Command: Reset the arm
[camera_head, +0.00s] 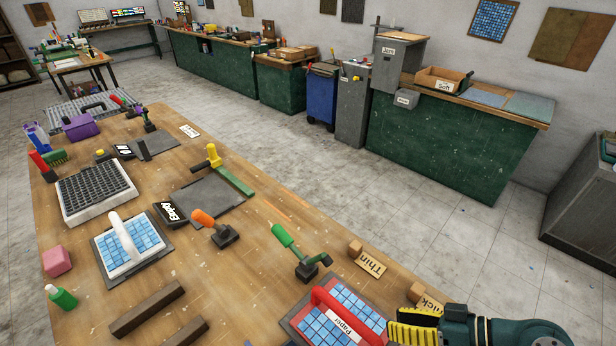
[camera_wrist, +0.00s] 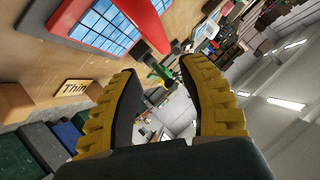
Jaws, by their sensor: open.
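My gripper (camera_head: 414,327) is at the front right edge of the wooden table (camera_head: 285,262), beside the red-framed board of blue tiles. In the wrist view my gripper (camera_wrist: 160,85) has its two yellow ribbed fingers apart, with nothing between them. The board's red handle (camera_head: 335,314), marked "Paper", lies just left of the fingers in the head view. It also shows at the top of the wrist view (camera_wrist: 143,22). Part of my arm is cut off by the lower right edge of the head view.
A green-handled tool (camera_head: 300,250), an orange-handled tool (camera_head: 212,227) and a "Thin" sign (camera_head: 370,263) stand close by. A white-handled tile board (camera_head: 128,245) and a dark grid tray (camera_head: 95,192) lie farther left. Open floor (camera_head: 440,230) lies beyond the table's right edge.

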